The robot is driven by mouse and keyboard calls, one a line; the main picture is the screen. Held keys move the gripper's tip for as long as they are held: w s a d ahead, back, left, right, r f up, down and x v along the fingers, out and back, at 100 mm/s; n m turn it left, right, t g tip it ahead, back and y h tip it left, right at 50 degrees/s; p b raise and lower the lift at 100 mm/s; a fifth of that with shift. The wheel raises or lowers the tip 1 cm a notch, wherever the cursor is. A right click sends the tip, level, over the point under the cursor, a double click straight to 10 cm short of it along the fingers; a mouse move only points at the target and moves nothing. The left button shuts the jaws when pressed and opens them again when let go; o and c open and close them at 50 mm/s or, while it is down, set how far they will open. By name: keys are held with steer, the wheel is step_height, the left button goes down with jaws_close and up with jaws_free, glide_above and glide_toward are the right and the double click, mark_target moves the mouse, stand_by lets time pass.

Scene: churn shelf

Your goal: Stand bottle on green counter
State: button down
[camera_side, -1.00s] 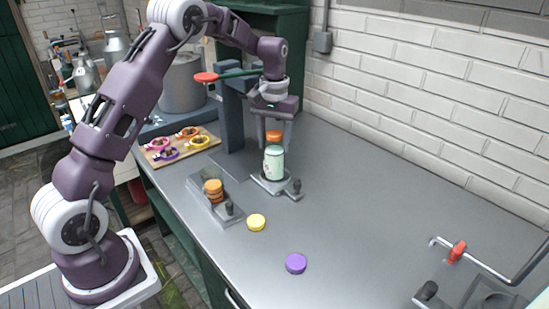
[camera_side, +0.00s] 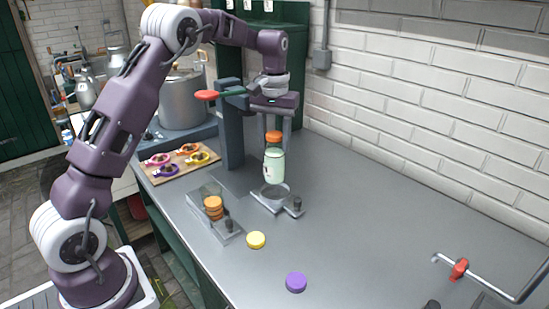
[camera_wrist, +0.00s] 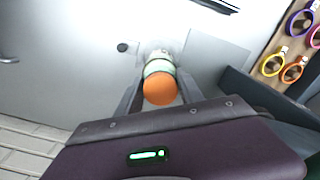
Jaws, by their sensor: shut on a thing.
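The bottle (camera_side: 274,166) is pale green with an orange cap. My gripper (camera_side: 275,143) is shut on it near the cap and holds it upright, just above a small metal holder (camera_side: 263,203) with a round cup and a black knob. In the wrist view the orange cap (camera_wrist: 160,88) sits between the fingers of my gripper (camera_wrist: 159,94), with part of the pale body beyond it. A dark green unit (camera_side: 290,50) stands against the back wall, partly hidden by my arm. The long worktop (camera_side: 370,235) is grey metal with a green front.
A clear-sided holder (camera_side: 222,225) with stacked orange lids stands left of the bottle. A yellow lid (camera_side: 256,240) and a purple lid (camera_side: 296,283) lie in front. A grey post with a red-handled lever (camera_side: 206,95) stands close to my arm. The worktop's right is mostly clear.

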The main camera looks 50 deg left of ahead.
step_height(320, 180, up, 5)
steer(key=shift+r, duration=0.2)
steer(key=shift+d+r, duration=0.25)
steer(key=s+d+m, duration=0.1)
steer(key=s+d, duration=0.3)
steer(key=d, duration=0.6)
steer(key=s+d+m, duration=0.2)
steer(key=s+d, duration=0.2)
steer(key=d, duration=0.5)
steer(key=s+d+m, duration=0.2)
steer(key=s+d, duration=0.8)
steer(key=s, duration=0.3)
step_height(320, 180, down, 9)
steer(key=shift+d+f, duration=0.1)
steer(key=shift+f, duration=0.05)
steer(key=shift+f, duration=0.7)
